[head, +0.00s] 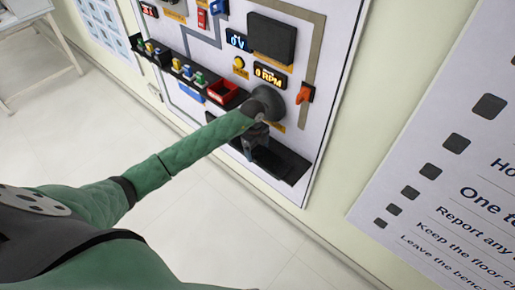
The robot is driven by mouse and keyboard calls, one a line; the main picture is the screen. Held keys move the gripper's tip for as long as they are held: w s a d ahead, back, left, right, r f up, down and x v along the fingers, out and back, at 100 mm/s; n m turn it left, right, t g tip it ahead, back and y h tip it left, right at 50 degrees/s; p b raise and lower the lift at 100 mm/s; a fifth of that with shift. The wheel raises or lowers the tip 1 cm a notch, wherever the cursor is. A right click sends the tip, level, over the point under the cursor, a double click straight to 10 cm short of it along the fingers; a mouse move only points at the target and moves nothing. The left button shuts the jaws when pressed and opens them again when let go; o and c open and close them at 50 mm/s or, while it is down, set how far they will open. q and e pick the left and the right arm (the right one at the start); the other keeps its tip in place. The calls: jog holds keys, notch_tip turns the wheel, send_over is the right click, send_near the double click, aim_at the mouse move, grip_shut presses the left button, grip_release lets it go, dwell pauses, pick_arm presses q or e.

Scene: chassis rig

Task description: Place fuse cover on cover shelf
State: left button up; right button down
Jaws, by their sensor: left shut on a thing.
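My left gripper (254,143) reaches in from the left and points down at the lower right part of the wall panel. It is shut on a dark thing, which I take to be the fuse cover; dark jaws and wrist make its outline hard to tell. The cover shelf (287,167) is a black ledge low on the panel. The gripper is at the shelf's left part, and I cannot tell whether the held thing touches it. My right gripper is not in view.
The panel (325,58) carries a black box (272,38), an RPM display (270,77), an orange lever (305,93), a red bin (222,91) and a shelf of small coloured parts (187,72). A poster (440,170) hangs at right. The floor below is clear.

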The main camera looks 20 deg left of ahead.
aim_at(255, 151)
pick_arm(q)
jog(key=shift+f, duration=0.3)
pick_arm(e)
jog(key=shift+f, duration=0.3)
pick_arm(q)
jog(key=o, duration=1.1)
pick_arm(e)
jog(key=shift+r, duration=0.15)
pick_arm(q)
jog(key=shift+r, duration=0.2)
jog(key=r+b, duration=0.1)
jog(key=r, duration=0.3)
jog(key=a+r+b, duration=0.1)
jog(key=r, duration=0.2)
jog(key=r+b, duration=0.2)
jog(key=r, duration=0.2)
jog(key=shift+w+a+r, duration=0.15)
jog(key=shift+w+r, duration=0.05)
jog(key=shift+r, duration=0.1)
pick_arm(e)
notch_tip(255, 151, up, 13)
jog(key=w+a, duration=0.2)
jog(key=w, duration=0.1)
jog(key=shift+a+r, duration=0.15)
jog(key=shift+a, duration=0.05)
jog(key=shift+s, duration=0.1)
